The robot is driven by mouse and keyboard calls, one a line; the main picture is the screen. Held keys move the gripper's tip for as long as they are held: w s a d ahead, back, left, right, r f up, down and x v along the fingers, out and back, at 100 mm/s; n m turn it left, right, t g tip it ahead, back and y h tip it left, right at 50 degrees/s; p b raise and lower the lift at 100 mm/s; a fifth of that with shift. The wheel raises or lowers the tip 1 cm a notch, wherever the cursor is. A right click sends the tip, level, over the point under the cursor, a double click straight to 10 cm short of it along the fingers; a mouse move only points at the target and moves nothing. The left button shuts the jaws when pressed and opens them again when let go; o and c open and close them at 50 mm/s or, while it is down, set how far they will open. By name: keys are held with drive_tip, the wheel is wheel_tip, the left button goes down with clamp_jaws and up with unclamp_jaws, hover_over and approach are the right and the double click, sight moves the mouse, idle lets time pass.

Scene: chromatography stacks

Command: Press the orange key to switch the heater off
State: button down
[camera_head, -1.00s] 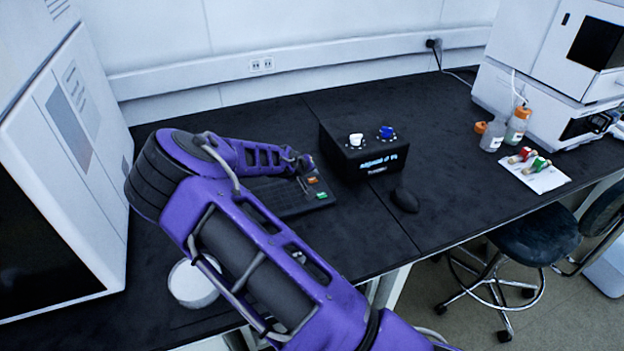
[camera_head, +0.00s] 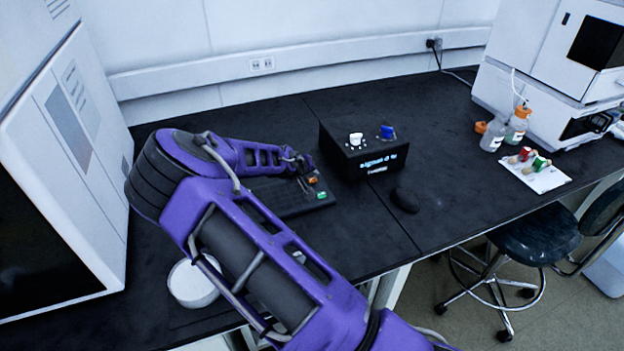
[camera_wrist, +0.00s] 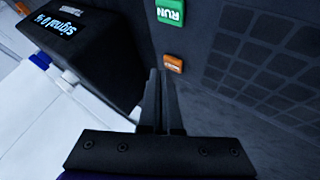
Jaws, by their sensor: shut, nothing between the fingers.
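The orange key (camera_head: 312,180) is a small square key near the right end of a black keyboard (camera_head: 294,208) on the bench. In the wrist view the orange key (camera_wrist: 173,64) lies just past and slightly right of my fingertips. A green key (camera_head: 321,195) marked RUN sits beside it, and it also shows in the wrist view (camera_wrist: 169,12). My gripper (camera_head: 304,172) is shut and empty, pointing at the keyboard close to the orange key. In the wrist view the shut fingers (camera_wrist: 161,72) point up the picture. I cannot tell whether the tips touch the key.
A black box (camera_head: 365,152) with a white knob, a blue knob and a lit display stands right of the keyboard. A dark mouse (camera_head: 406,200) lies in front of it. A white instrument (camera_head: 60,160) stands at left, and a round white dish (camera_head: 192,284) sits near the front edge.

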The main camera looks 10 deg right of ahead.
sight(312, 182)
drive_tip(key=shift+f, duration=0.4)
idle(0.4)
drive_tip(key=shift+r, duration=0.5)
drive_tip(key=shift+r, duration=0.1)
drive_tip(key=shift+r+p, duration=1.95)
drive_tip(key=shift+r, duration=0.95)
